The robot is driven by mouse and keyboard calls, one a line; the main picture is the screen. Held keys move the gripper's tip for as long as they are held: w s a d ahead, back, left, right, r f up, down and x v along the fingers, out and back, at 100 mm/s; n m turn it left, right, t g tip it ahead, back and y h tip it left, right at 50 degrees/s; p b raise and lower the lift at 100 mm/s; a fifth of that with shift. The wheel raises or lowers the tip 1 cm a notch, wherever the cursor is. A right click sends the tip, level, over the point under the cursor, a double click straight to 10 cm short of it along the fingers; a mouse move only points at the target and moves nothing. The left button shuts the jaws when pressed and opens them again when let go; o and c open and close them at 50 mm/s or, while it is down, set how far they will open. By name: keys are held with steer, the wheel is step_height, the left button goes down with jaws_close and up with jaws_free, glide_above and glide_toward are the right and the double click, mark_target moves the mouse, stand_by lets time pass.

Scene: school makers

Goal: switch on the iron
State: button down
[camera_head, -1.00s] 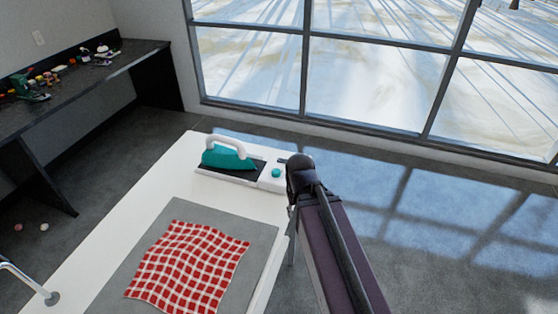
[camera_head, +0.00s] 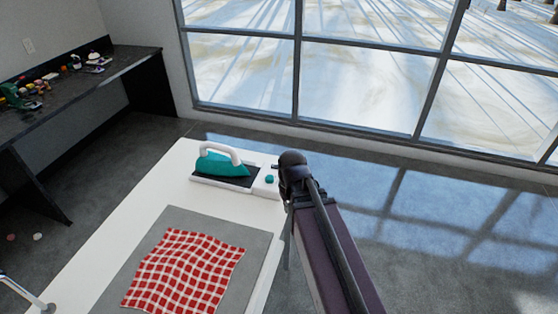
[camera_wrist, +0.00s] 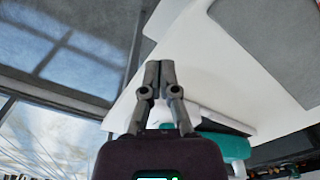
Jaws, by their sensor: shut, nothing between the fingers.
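The teal iron (camera_head: 221,165) with a white handle sits on a dark plate of its white stand at the far end of the white table. The stand (camera_head: 267,188) has a round teal button (camera_head: 269,179) on its right part. In the wrist view the iron (camera_wrist: 232,146) shows partly, behind my gripper. My gripper (camera_wrist: 160,66) is shut and empty, with its fingertips over the white tabletop's edge area. In the head view my wrist is just right of the stand and hides the fingers. The button cannot be made out in the wrist view.
A red checked cloth (camera_head: 184,271) lies on a grey mat (camera_head: 238,237) on the white table (camera_head: 92,266). A dark workbench (camera_head: 72,87) with small items stands at the left wall. Open floor lies right of the table, below large windows.

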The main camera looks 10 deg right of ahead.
steer(key=w+d+r+n+y+p, duration=0.1)
steer(key=w+r+n+p, duration=0.4)
steer(key=w, duration=0.5)
steer(key=w+d+r+n+t+y+p, duration=0.1)
steer(key=w+d+r+n+p, duration=0.2)
steer(key=w, duration=0.8)
step_height(320, 180, up, 5)
steer(key=n+p, duration=0.2)
steer(key=p, duration=0.1)
steer(key=shift+w+n, duration=0.2)
steer(key=shift+n, duration=0.1)
steer(key=shift+f, duration=0.2)
steer(key=b, duration=1)
glide_above(276, 166)
steer(key=d, duration=0.1)
steer(key=f, duration=1)
steer(key=shift+s, duration=0.25)
steer(key=shift+s+d+f+b, duration=0.1)
steer(key=shift+d+f+b, duration=0.05)
steer(key=shift+f+b, duration=0.7)
steer(key=shift+s+d+f+b, duration=0.1)
steer(key=shift+f+b, duration=0.65)
steer(key=shift+f, duration=0.15)
steer(key=shift+a, duration=0.1)
